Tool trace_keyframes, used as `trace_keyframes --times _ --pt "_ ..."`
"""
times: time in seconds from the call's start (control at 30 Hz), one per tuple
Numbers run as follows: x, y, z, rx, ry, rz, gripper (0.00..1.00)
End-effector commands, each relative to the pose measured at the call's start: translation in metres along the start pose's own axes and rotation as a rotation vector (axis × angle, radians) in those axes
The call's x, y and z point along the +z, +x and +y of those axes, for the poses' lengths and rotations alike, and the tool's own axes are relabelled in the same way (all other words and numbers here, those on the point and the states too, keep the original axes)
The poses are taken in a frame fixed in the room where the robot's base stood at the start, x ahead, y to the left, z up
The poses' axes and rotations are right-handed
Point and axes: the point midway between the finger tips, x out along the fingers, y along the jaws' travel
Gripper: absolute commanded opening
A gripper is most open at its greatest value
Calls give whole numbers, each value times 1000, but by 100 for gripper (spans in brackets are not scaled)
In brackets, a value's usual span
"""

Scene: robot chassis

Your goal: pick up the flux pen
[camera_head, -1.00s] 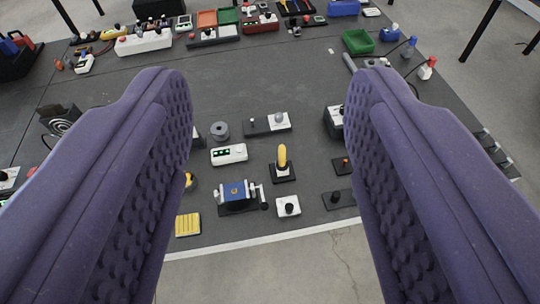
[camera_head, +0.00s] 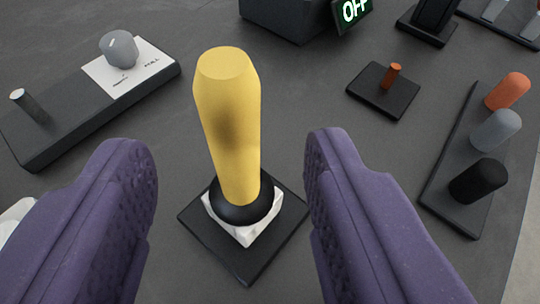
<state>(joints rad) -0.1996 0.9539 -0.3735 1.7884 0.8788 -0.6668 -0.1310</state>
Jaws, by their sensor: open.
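A thick yellow handle (camera_head: 228,120) stands upright in a round black collar on a white piece and a square black base (camera_head: 245,262). I cannot tell for sure whether it is the flux pen. A thin orange peg (camera_head: 392,76) stands on a small black base behind right; no other pen-like thing is clear. My gripper (camera_head: 230,152) is open and empty. Its two purple padded fingers stand left and right of the yellow handle, with a gap on both sides and no visible contact. Nothing hides the handle.
A black panel (camera_head: 62,125) with a grey knob and a small lever lies left. A dark box (camera_head: 285,20) with an "OFF" display stands behind. At right, a black strip holds orange, grey and black pegs (camera_head: 495,130). A white object shows at the lower left edge.

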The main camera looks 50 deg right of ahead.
Motion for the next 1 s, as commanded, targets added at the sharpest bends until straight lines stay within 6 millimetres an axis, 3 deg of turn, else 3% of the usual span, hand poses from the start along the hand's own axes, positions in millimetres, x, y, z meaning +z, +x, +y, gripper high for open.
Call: trace_keyframes --times 0.3,0.57,0.67,0.8,1.0 --pt "-1 49 0 -2 1 -1 54" --pt "-4 53 0 -3 1 -2 54" --pt "-4 53 0 -3 1 -2 36" --pt "-4 53 0 -3 1 -2 4" --pt "-4 53 0 -3 1 -2 2"
